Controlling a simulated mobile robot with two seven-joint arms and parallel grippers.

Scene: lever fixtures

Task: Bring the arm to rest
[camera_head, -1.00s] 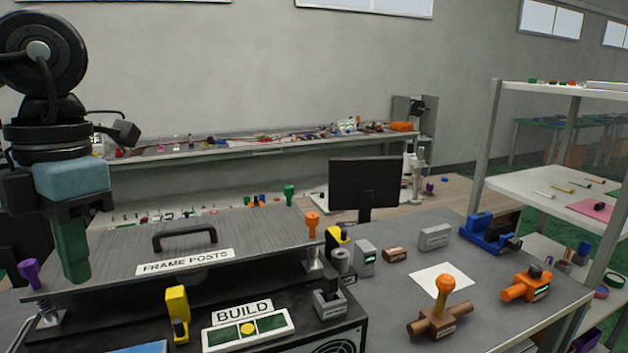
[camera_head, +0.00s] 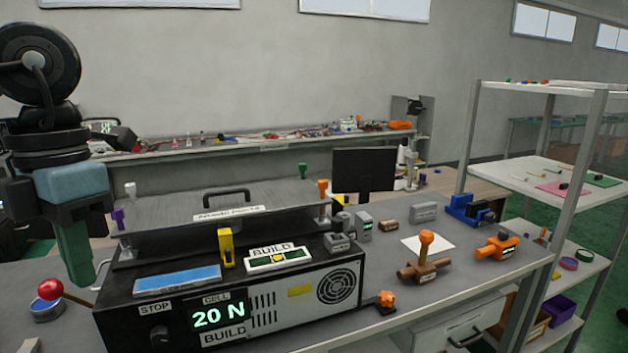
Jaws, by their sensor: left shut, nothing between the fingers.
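My left arm comes in along the left edge, with its blue-grey and black wrist pointing down. Its green-fingered left gripper (camera_head: 82,278) is shut and empty. The fingertips hang in front of the left end of a black box (camera_head: 120,318), and a gap to the box or bench cannot be judged from this view. A lever with a red ball (camera_head: 50,290) stands on a round base just left of and below the fingertips. My right gripper is out of view.
The black box has a display (camera_head: 218,317) reading "20 N" and a BUILD panel (camera_head: 278,258). A grey handled plate (camera_head: 215,206) with coloured posts is behind. Orange and brown fixtures (camera_head: 425,268) and a monitor (camera_head: 364,172) are right. A shelf rack (camera_head: 580,165) bounds the right.

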